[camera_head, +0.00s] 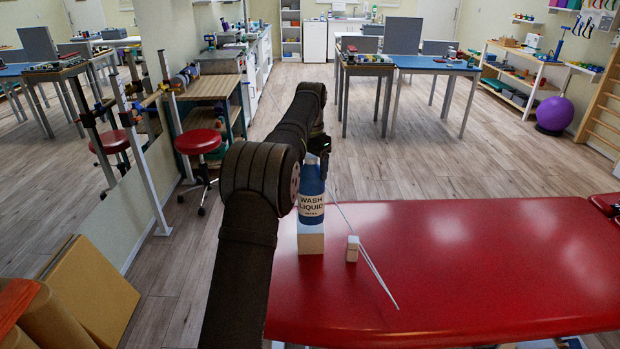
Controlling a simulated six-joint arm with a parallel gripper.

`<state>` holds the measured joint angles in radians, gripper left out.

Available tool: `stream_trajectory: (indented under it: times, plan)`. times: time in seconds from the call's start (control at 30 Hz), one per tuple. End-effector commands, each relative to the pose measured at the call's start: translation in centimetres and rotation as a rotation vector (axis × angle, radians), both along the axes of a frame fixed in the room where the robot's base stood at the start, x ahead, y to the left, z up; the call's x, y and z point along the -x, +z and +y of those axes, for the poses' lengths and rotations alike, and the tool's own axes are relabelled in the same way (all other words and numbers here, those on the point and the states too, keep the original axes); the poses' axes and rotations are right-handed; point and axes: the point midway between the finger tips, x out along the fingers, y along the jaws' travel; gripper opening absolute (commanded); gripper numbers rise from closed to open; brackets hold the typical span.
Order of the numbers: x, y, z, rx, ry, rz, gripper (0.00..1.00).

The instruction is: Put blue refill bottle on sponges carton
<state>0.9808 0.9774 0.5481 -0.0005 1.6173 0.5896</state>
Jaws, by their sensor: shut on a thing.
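The blue refill bottle (312,187) is upright, with a pale label reading "WASH LIQUID" and smaller text below. My gripper (319,154) is at the bottle's top and is shut on it; the fingers are mostly hidden behind my dark arm. A pale box (311,240), likely the sponges carton, stands on the red padded table (450,260) near its left end. In the picture the bottle's base lines up with the top of this box. I cannot tell whether the bottle rests on it or hangs just above or behind it.
A small pale block (352,249) stands just right of the box. Thin pale rods or lines (377,273) run beside it across the red table. The table's right side is clear. A red stool (198,142) and a wooden desk (208,88) stand behind at left.

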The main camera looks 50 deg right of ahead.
Motion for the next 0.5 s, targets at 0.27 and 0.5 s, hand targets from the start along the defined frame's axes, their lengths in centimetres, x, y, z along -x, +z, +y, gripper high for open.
stream_trajectory:
  times: [0.27, 0.5]
  plan:
    - [-0.4, -1.3, 0.0, 0.002, -0.001, -0.001, 0.06]
    - [-0.4, -4.0, 0.0, 0.003, -0.001, -0.002, 0.06]
